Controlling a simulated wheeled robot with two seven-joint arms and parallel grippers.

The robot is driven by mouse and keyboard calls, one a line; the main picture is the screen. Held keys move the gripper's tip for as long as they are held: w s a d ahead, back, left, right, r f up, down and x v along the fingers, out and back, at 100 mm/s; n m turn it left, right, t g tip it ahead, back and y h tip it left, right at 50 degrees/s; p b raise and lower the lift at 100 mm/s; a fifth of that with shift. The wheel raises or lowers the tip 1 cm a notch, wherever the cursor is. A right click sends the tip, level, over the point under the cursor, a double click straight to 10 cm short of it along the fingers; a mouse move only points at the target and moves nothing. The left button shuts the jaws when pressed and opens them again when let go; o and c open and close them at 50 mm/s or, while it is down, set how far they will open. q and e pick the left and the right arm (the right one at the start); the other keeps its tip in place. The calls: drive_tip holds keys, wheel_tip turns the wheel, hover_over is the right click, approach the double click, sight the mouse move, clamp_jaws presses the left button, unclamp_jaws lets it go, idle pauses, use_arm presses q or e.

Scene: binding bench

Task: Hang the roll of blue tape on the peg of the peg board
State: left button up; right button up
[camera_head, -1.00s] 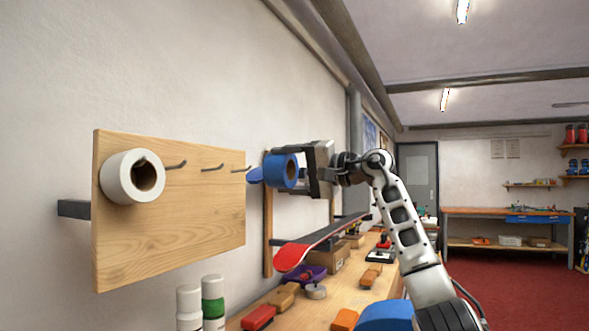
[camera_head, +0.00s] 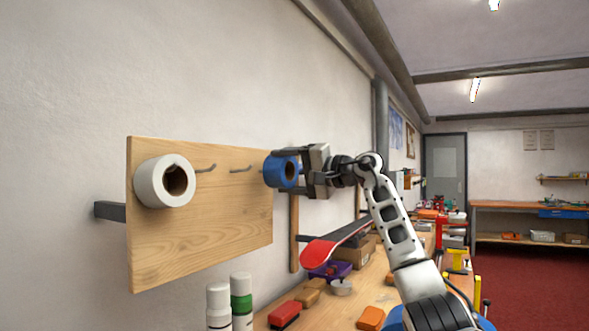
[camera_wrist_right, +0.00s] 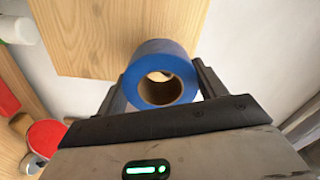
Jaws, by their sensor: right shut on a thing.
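The roll of blue tape (camera_head: 280,171) is held in my right gripper (camera_head: 291,171), at the right end of the peg board (camera_head: 205,245) in the head view. In the right wrist view the blue tape (camera_wrist_right: 161,60) sits between the two fingers, its cardboard core facing the camera, with the board (camera_wrist_right: 100,35) behind it. The board carries a row of dark hooked pegs; a middle peg (camera_head: 240,170) is bare. The rightmost peg is partly hidden by the tape, and I cannot tell whether it is inside the core. My left gripper is out of view.
A white roll (camera_head: 165,182) hangs at the board's left end. Below, the workbench (camera_head: 345,305) holds white bottles (camera_head: 218,305), a red block (camera_head: 285,314) and orange blocks.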

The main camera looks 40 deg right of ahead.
drive_tip(key=shift+w+a, duration=0.2)
drive_tip(key=shift+w, duration=0.45)
drive_tip(key=shift+p+x, duration=0.8)
drive_tip(key=shift+p, duration=0.05)
drive_tip(key=shift+w+f, duration=0.15)
drive_tip(key=shift+f, duration=0.4)
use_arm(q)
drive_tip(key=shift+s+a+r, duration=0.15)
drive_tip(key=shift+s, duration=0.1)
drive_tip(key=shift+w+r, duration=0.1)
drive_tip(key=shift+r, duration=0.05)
use_arm(e)
drive_tip(key=shift+f, duration=0.1)
drive_tip(key=o, duration=1)
drive_tip(key=shift+o, duration=0.3)
